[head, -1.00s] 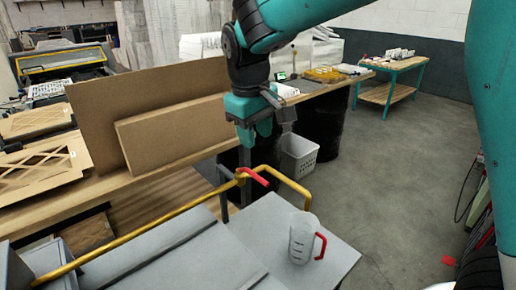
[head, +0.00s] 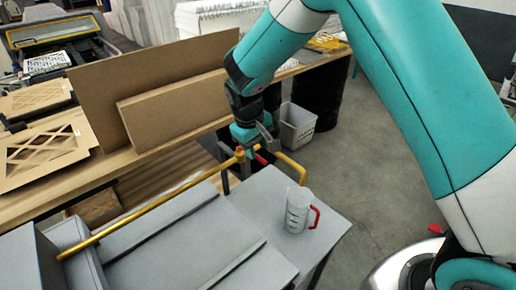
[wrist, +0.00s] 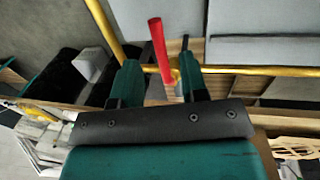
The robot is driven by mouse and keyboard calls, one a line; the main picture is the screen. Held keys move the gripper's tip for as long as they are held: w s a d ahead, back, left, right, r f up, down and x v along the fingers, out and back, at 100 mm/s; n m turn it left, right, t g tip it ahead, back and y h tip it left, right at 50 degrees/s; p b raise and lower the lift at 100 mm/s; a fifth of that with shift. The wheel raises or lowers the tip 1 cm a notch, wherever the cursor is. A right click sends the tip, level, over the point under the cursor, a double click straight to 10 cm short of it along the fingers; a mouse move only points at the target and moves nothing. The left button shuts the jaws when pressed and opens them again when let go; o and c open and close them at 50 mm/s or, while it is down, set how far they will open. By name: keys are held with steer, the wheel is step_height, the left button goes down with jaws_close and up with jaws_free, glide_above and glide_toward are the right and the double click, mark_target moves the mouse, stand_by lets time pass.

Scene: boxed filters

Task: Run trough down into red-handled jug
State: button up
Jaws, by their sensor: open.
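The clear jug with a red handle (head: 297,213) stands upright on a grey surface at the right. The bent end of a yellow pipe (head: 180,200) hangs just above its mouth. The pipe runs along the grey trough (head: 165,250); I cannot see any liquid in it or the jug. A red valve lever (head: 262,158) sits on the pipe, partly hidden by my gripper (head: 250,147) in the head view. In the wrist view, my gripper (wrist: 158,75) is open, with the red lever (wrist: 158,45) between its spread fingers. Contact cannot be told.
A wooden bench (head: 125,160) with brown boards (head: 150,85) leaning on it runs behind the trough. A white basket (head: 297,125) stands on the floor beyond the pipe. The grey floor (head: 375,170) right of the jug is open.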

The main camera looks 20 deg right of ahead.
mark_target(259, 157)
steer(key=shift+w+d+f+p, duration=0.1)
steer(key=shift+d+f+p, duration=0.05)
steer(key=shift+f, duration=0.65)
steer(key=shift+d+f+p, duration=0.15)
steer(key=shift+f, duration=0.6)
steer(key=shift+c, duration=0.2)
jaws_close()
